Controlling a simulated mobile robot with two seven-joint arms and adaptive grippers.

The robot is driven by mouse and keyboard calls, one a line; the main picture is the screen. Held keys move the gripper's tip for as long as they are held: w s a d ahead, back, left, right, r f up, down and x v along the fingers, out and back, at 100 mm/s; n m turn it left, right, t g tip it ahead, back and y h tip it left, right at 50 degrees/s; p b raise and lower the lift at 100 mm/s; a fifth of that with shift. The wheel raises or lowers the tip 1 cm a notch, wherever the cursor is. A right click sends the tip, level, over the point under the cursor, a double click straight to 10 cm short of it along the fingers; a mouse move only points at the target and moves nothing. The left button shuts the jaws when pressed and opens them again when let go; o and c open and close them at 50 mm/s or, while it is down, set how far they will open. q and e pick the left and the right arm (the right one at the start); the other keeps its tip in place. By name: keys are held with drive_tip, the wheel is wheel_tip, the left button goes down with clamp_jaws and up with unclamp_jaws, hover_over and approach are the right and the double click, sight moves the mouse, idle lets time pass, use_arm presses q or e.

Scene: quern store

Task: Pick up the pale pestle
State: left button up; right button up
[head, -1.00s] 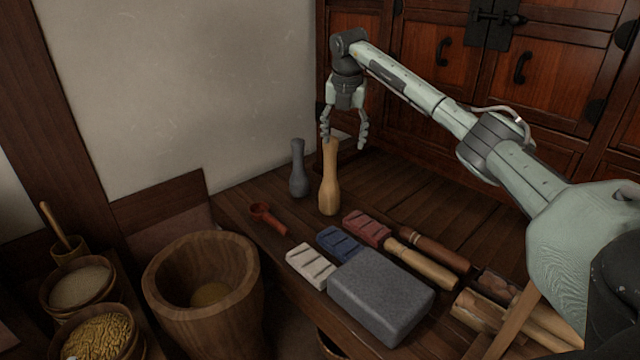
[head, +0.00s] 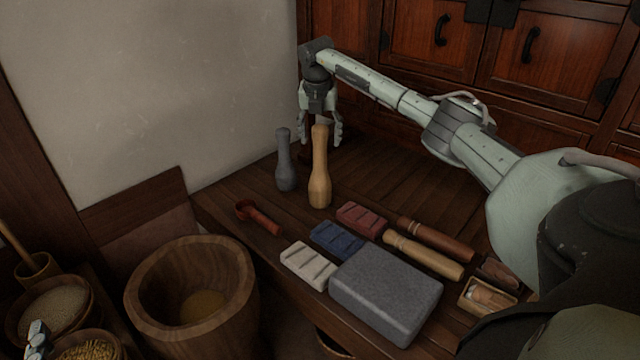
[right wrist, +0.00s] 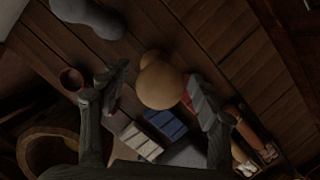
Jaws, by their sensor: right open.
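The pale pestle (head: 320,178) stands upright on the dark wooden bench, its narrow end up. Its rounded top shows in the right wrist view (right wrist: 160,82). My right gripper (head: 321,138) is open, and its fingers reach down either side of the pestle's top in the head view. In the right wrist view the top appears between the two fingers (right wrist: 160,82), apart from the left one and close to or overlapping the right one; contact is unclear. A small part of my left gripper (head: 38,340) shows at the bottom left corner; its jaws are unclear.
A grey pestle (head: 285,165) stands close on the left. A red scoop (head: 260,217), white (head: 308,265), blue (head: 337,239) and red (head: 361,218) blocks, a grey stone slab (head: 385,290) and lying wooden rods (head: 423,256) are in front. A wooden mortar (head: 245,285) stands at the left.

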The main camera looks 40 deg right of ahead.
drive_tip(key=shift+w+f, duration=0.1)
drive_tip(key=shift+f, duration=0.2)
drive_tip(key=shift+c, duration=0.5)
clamp_jaws()
drive_tip(key=shift+r, duration=0.1)
